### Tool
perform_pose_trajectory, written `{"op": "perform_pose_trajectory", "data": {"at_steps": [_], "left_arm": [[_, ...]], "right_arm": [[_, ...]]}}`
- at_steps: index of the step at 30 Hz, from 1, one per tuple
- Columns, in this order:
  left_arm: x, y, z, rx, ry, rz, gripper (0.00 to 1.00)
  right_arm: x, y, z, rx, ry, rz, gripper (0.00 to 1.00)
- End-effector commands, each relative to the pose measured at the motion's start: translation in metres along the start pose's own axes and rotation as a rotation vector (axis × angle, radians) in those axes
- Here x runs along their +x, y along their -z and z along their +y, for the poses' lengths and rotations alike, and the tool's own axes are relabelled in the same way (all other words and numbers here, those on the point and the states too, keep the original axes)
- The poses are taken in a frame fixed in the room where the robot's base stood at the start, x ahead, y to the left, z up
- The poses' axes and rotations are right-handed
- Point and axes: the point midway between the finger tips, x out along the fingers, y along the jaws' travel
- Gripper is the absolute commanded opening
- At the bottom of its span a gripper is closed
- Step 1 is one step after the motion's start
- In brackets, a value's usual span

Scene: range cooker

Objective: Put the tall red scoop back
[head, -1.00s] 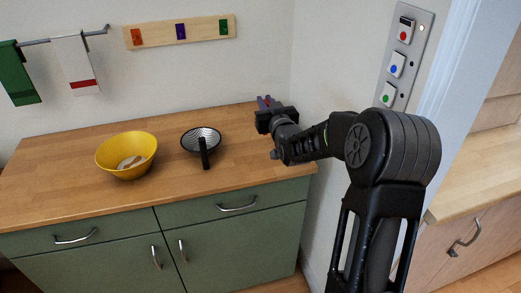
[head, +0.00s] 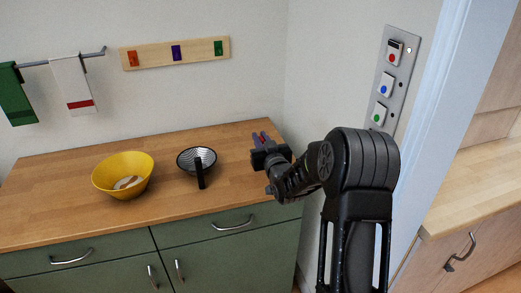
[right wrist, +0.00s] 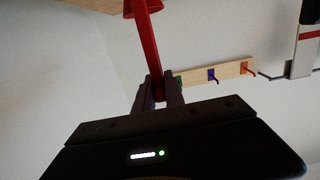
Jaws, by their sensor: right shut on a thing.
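My right gripper (head: 261,141) is shut on a long red scoop, near the back right corner of the counter. In the right wrist view the red scoop (right wrist: 146,40) is a thin handle between the fingertips (right wrist: 160,97), and its far end is cut off at the top edge. In the head view only a speck of red shows between the fingers. A wooden rack (head: 150,57) on the back wall carries orange, purple and green hooks, all empty. The rack also shows in the right wrist view (right wrist: 229,73), behind the gripper. My left gripper is not in view.
A yellow bowl (head: 108,188) with something inside and a dark strainer (head: 187,159) with a black handle stand on the wooden counter (head: 60,220). Towels hang on a rail at left. A button panel (head: 378,100) is on the right wall.

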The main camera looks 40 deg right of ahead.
Motion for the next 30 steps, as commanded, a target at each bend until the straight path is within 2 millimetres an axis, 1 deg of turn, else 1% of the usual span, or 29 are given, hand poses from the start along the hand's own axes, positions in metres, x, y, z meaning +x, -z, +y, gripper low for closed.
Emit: {"op": "perform_pose_trajectory", "data": {"at_steps": [2, 6, 10, 18, 23, 24, 30], "left_arm": [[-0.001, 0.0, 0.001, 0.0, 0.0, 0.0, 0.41], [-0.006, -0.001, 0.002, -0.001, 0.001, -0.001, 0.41], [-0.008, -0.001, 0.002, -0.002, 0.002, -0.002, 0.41], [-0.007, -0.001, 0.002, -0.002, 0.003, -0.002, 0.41], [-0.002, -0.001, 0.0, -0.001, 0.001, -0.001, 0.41], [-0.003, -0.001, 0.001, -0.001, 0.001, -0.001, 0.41], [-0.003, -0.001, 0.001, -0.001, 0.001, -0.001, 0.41]], "right_arm": [[0.0, -0.005, 0.0, 0.0, 0.0, -0.002, 0.0], [0.0, -0.025, 0.0, -0.001, 0.0, -0.006, 0.0], [0.001, -0.039, 0.0, 0.0, 0.001, -0.001, 0.0], [0.001, -0.041, 0.0, 0.0, 0.0, 0.001, 0.0], [0.001, -0.045, 0.0, 0.0, 0.0, 0.001, 0.0], [0.001, -0.044, 0.0, 0.0, 0.001, 0.0, 0.16], [0.001, -0.044, 0.0, 0.0, 0.001, 0.0, 0.32]]}}
